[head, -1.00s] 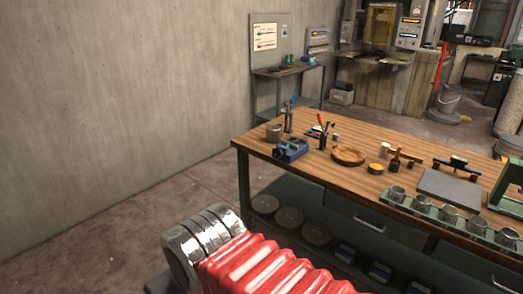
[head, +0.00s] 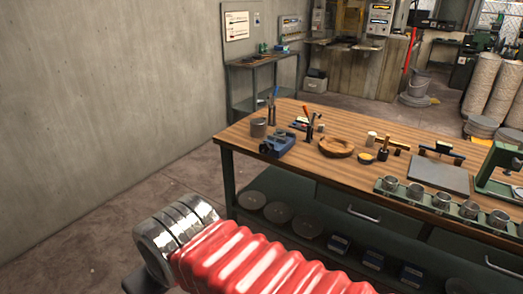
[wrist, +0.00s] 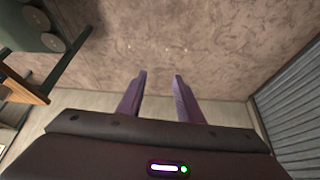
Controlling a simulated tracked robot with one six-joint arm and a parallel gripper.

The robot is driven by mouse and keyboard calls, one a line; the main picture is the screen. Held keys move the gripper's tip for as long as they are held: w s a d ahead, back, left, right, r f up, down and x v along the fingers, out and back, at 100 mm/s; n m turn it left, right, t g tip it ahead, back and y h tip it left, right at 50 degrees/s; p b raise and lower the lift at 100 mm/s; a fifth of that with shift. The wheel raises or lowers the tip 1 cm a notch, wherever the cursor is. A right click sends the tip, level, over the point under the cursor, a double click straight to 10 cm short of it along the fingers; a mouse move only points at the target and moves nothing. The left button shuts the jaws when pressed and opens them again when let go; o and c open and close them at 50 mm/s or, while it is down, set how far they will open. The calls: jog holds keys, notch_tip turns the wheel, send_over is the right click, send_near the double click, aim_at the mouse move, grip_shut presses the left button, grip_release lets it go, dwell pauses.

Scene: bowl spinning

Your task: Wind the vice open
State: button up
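The blue vice (head: 277,145) sits on the wooden workbench (head: 330,119) near its left corner. Its handle and jaw gap are too small to make out. My gripper (wrist: 159,75) shows in the wrist view with its two purple fingers apart and nothing between them. It hangs over bare floor, away from the vice, with the bench edge (wrist: 25,88) at the upper left of that view. The head view shows my red ribbed arm cover in front, but not the fingers.
A grey tin (head: 258,128), tool holders and a wooden bowl (head: 336,147) stand around the vice. A green rack of metal cups (head: 415,189) lies along the front edge. Discs (head: 278,212) lie on the lower shelf. Floor left of the bench is clear.

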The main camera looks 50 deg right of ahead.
jog(key=shift+o, duration=1.4)
jog(key=shift+w+d, duration=0.2)
jog(key=shift+d, duration=0.1)
jog(key=o, duration=0.4)
jog(key=w+d+m+g+h, duration=0.1)
jog(key=w+d+m+h, duration=0.1)
jog(key=d, duration=0.3)
jog(key=w+d+m+g+h, duration=0.1)
jog(key=w+d+m+h, duration=0.1)
jog(key=d, duration=0.4)
jog(key=w+d+m+g+h, duration=0.1)
jog(key=w+d+m+h, duration=0.1)
jog(key=d, duration=0.3)
jog(key=shift+w+d+f+m+g, duration=0.2)
jog(key=shift+w+d+m+g, duration=0.2)
jog(key=shift+w+m, duration=0.4)
jog(key=shift+c, duration=0.2)
jog(key=w+d+f+m+g+h, duration=0.1)
jog(key=w+d+m+h, duration=0.25)
jog(key=d, duration=0.45)
jog(key=w+d+m+g+h, duration=0.25)
jog(key=w+d, duration=0.25)
jog(key=d, duration=0.4)
jog(key=m+t+h, duration=0.3)
jog(key=m+h, duration=0.3)
send_near(265, 148)
jog(key=a, duration=0.5)
jog(key=shift+s+r, duration=0.1)
jog(key=shift+s, duration=0.2)
